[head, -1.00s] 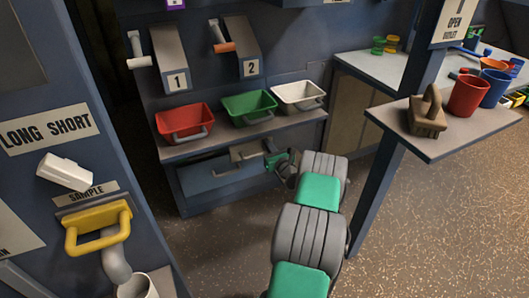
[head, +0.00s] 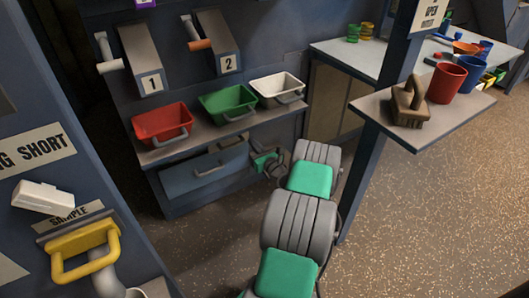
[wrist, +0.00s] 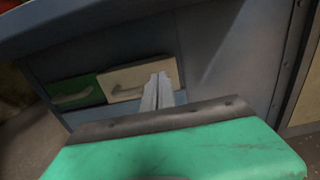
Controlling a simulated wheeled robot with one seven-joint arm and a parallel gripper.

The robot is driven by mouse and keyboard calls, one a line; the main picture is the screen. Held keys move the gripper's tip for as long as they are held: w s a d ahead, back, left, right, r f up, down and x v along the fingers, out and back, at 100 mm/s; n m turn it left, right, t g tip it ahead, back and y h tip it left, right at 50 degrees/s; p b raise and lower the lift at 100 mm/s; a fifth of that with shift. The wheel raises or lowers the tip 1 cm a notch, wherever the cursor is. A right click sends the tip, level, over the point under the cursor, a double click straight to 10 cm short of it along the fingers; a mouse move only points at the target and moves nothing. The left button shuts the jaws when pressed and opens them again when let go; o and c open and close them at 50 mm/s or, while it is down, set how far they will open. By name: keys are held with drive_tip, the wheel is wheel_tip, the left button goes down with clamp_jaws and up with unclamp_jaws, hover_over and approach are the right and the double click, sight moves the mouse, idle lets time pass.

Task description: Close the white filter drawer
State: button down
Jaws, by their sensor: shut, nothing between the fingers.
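The white filter drawer (wrist: 125,80) shows in the wrist view as a cream front with a handle, beside a green drawer (wrist: 75,92). My gripper (wrist: 157,88) has its two fingers together and empty, in front of the right part of the white front. Whether they touch it I cannot tell. In the head view my gripper (head: 262,160) is low under the shelf, at the right end of the drawer row. There the white drawer is dim in the shelf's shadow, and I cannot tell whether it stands out from the cabinet.
A shelf (head: 190,140) above the drawers holds a red bin (head: 162,121), a green bin (head: 227,104) and a white bin (head: 277,88). A post with a side tray (head: 440,120) stands right of my arm. Open floor lies in front.

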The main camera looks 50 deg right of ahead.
drive_tip(key=v, duration=0.5)
drive_tip(key=b, duration=0.5)
approach(246, 134)
drive_tip(key=w+r, duration=0.1)
drive_tip(key=w, duration=0.1)
drive_tip(key=w+r, duration=0.1)
drive_tip(key=w, duration=0.1)
drive_tip(key=w+r, duration=0.1)
drive_tip(key=w, duration=0.1)
drive_tip(key=shift+w+d+r, duration=0.2)
drive_tip(key=shift+w, duration=0.15)
drive_tip(key=shift+w+r, duration=0.1)
drive_tip(key=shift+w, duration=0.05)
drive_tip(key=shift+d, duration=0.15)
